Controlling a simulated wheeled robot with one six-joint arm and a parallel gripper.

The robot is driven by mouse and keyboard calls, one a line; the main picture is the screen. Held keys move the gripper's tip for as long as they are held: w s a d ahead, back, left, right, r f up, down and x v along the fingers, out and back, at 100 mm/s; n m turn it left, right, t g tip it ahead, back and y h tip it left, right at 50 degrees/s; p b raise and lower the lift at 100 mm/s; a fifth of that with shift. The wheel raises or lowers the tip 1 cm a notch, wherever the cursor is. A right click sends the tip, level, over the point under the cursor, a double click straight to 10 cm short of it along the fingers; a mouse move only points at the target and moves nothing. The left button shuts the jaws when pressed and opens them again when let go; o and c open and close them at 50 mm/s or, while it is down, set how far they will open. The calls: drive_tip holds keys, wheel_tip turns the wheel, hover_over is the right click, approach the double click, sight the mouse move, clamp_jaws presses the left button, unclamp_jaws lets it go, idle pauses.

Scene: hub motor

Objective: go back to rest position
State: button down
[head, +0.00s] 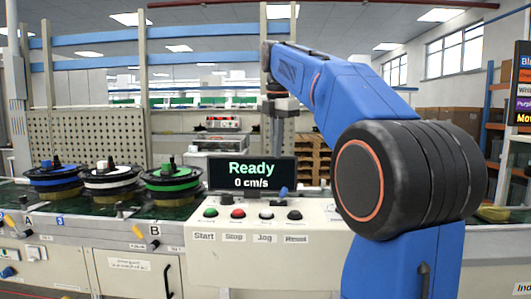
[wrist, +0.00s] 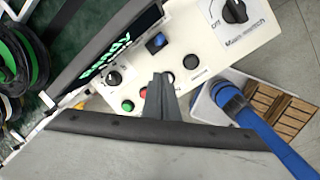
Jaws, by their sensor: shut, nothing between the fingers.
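My gripper (wrist: 160,80) is shut and empty, its dark fingers together over the control panel (wrist: 205,35) in the wrist view. I cannot tell if they touch it. The fingers partly cover the button row, where a green button (wrist: 127,106) and a red button (wrist: 143,93) show beside them. In the head view my blue arm reaches up and forward, and the gripper hangs down behind the display (head: 251,174), which hides its tips. The display reads "Ready" and "0 cm/s". The panel's Start, Stop, Jog and Reset buttons show below it.
Green, white and black-and-blue spools (head: 173,184) (head: 112,180) (head: 54,181) stand on the conveyor at left. A perforated board (head: 90,138) and a rack frame stand behind. The display is an upright obstacle close to my gripper. Open air lies above the panel.

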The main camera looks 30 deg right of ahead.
drive_tip(key=s+a+f+m+t, duration=0.1)
drive_tip(key=s+a+f+m, duration=0.4)
drive_tip(key=s+f, duration=0.4)
drive_tip(key=s+a+f+m+t, duration=0.1)
drive_tip(key=s+a+f+m, duration=0.4)
drive_tip(key=f, duration=1.1)
drive_tip(key=s+a+f+m+t+y, duration=0.1)
drive_tip(key=s+a+f+m, duration=0.4)
drive_tip(key=s+f+m, duration=0.5)
wheel_tip(320, 180, down, 3)
drive_tip(key=s, duration=0.2)
drive_tip(key=shift+s+a+r, duration=0.15)
drive_tip(key=shift+s, duration=0.2)
